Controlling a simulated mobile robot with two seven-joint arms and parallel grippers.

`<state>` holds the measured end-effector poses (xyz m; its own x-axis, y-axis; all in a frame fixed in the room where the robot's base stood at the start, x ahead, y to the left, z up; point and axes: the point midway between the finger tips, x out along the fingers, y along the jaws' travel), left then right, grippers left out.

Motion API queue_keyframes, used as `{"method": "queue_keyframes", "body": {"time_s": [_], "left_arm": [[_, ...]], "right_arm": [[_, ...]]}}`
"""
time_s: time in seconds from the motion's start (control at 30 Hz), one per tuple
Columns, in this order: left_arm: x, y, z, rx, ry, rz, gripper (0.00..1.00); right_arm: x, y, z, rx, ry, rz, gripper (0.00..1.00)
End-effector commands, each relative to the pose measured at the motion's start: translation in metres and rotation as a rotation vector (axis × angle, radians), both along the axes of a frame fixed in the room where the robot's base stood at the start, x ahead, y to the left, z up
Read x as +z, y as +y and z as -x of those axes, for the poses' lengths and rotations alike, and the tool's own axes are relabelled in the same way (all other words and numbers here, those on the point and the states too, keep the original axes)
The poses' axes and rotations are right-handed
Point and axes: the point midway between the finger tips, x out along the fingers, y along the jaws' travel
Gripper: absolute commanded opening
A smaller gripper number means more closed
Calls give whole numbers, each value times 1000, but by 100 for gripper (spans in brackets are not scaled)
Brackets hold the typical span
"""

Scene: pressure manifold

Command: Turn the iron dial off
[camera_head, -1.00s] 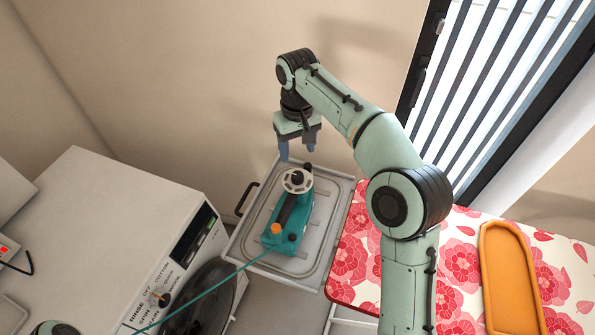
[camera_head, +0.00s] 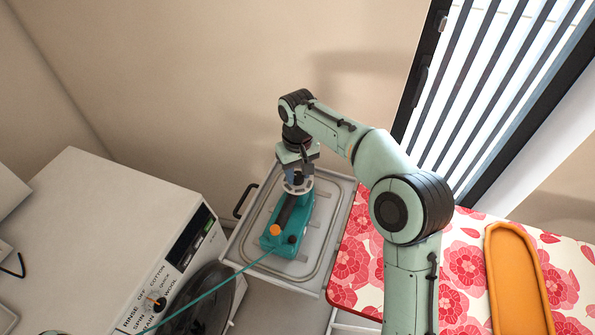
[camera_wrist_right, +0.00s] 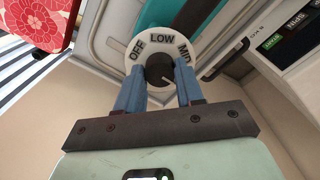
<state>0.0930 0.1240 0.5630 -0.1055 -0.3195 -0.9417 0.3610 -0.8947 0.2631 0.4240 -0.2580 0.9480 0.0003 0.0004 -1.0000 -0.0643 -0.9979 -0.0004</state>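The teal iron (camera_head: 291,223) stands on a grey tray in the head view, with its white dial plate at the far end. In the right wrist view the dial plate (camera_wrist_right: 131,66) reads OFF, LOW and MID around a round black knob (camera_wrist_right: 158,68). A small pale mark shows on the knob's lower right. My right gripper (camera_head: 297,175) is down at the dial. Its two blue fingers (camera_wrist_right: 160,88) are apart, one on each side of the knob; I cannot tell whether they touch it. My left gripper is out of view.
A white washing machine (camera_head: 110,215) stands at the left, and a teal cord (camera_head: 215,288) runs past its front. The tray (camera_head: 328,235) has a black handle. At the right, a floral board (camera_head: 463,262) holds an orange tray (camera_head: 487,270). A wall stands behind.

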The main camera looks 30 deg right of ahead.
Motion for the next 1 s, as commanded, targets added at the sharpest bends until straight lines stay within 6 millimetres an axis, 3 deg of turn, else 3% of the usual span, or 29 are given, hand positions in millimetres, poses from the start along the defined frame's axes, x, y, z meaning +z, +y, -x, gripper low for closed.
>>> {"method": "queue_keyframes", "body": {"time_s": [0.03, 0.1, 0.57, 1.0], "left_arm": [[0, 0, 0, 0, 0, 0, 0], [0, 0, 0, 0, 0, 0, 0], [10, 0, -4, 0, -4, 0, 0], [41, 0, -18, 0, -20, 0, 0]], "right_arm": [[0, 0, 0, 0, 0, 0, 19], [0, 0, 0, 0, 0, 0, 5], [2, 0, 0, 100, 0, 0, 5], [3, 0, -1, 480, 1, 0, 5]]}}
